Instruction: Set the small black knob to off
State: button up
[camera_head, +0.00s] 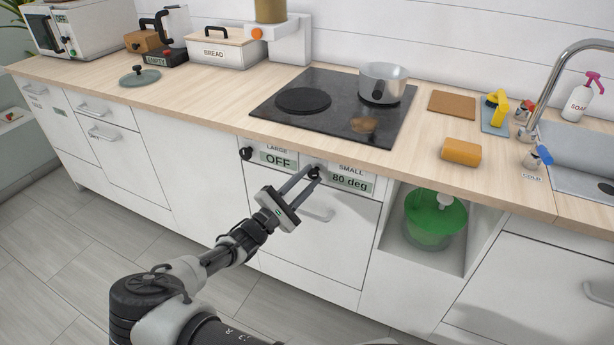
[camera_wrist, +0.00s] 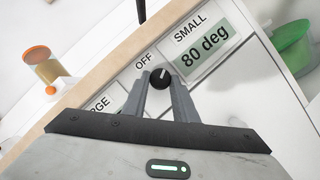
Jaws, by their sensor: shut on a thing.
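The small black knob (camera_head: 314,173) is on the white cabinet front below the hob, beside the label SMALL and a green display (camera_head: 350,182) reading "80 deg". In the wrist view the knob (camera_wrist: 160,77) has a pale pointer mark tilted up and to the right, with the word OFF above it. My gripper (camera_head: 310,174) is shut on the knob, with one finger on each side of it. The large knob (camera_head: 247,154) is to the left, and its display (camera_head: 278,159) reads "OFF".
A drawer handle (camera_head: 318,214) sticks out just below my gripper. The hob (camera_head: 335,105) above carries a steel pot (camera_head: 388,84) at its back right. An open niche with a green bucket (camera_head: 434,222) is to the right.

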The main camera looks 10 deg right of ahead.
jog(key=n+t+p, duration=0.1)
jog(key=n, duration=0.2)
jog(key=n+t+y+p, duration=0.1)
jog(key=n, duration=0.2)
jog(key=n+t+p, duration=0.1)
jog(key=n, duration=0.1)
jog(key=shift+s+d+n+t+y, duration=0.15)
jog(key=shift+d+n+t+y, duration=0.15)
jog(key=shift+n, duration=0.1)
jog(key=n+t+y+p, duration=0.1)
jog(key=n, duration=0.2)
jog(key=n+t+y+p, duration=0.1)
jog(key=n, duration=0.2)
jog(key=n+t+y+p, duration=0.1)
jog(key=n, duration=0.1)
jog(key=shift+s+d+f+n+y+p, duration=0.2)
jog(key=shift+n+y+p, duration=0.1)
jog(key=shift+n+p, duration=0.1)
jog(key=o, duration=1)
jog(key=shift+a, duration=0.1)
jog(key=v, duration=1.7)
jog(key=shift+s, duration=0.2)
